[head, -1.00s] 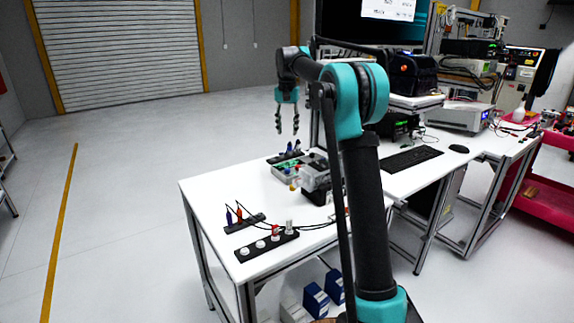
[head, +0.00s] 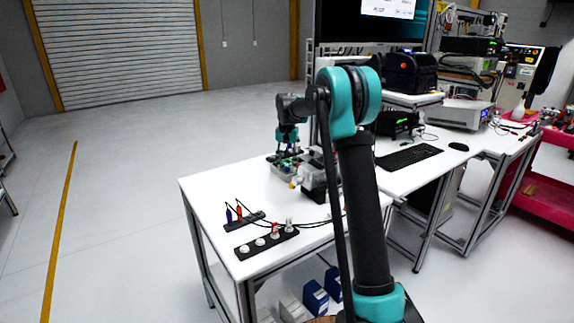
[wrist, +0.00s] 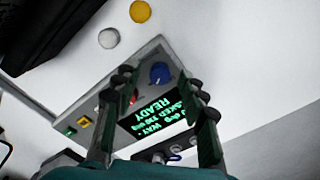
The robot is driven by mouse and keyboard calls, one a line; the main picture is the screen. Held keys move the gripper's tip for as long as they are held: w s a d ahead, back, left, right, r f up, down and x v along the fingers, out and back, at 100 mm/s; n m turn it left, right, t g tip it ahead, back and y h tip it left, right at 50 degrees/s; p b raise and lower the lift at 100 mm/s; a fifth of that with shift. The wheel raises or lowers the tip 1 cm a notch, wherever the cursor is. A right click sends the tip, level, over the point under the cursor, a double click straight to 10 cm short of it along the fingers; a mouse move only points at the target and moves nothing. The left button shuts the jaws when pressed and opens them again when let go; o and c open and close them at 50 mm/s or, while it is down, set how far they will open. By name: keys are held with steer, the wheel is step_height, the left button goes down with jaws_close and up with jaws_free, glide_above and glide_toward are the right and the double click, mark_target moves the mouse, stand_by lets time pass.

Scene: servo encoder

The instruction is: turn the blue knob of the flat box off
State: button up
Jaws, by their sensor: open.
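The flat grey box (wrist: 148,60) lies on the white table, and in the wrist view its top carries a lit green display (wrist: 160,118). The blue knob (wrist: 159,73) sits near one corner of the box, beyond the display. A small red part (wrist: 133,96) is beside the display. My gripper (wrist: 163,82) is open, with its fingers on either side of the display and the blue knob between and slightly past the fingertips. No contact with the knob shows. In the head view my gripper (head: 288,150) is low over the box (head: 288,168).
Yellow (wrist: 140,11) and silver (wrist: 108,38) round pieces lie beside the box. The table's left side is clear.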

steer(key=shift+f, duration=0.15)
steer(key=shift+c, duration=0.5)
jaws_close()
steer(key=shift+n, duration=0.4)
steer(key=n, duration=0.5)
steer(key=shift+n, duration=0.3)
steer(key=n, duration=0.5)
steer(key=shift+n, duration=0.3)
steer(key=shift+o, duration=0.5)
jaws_free()
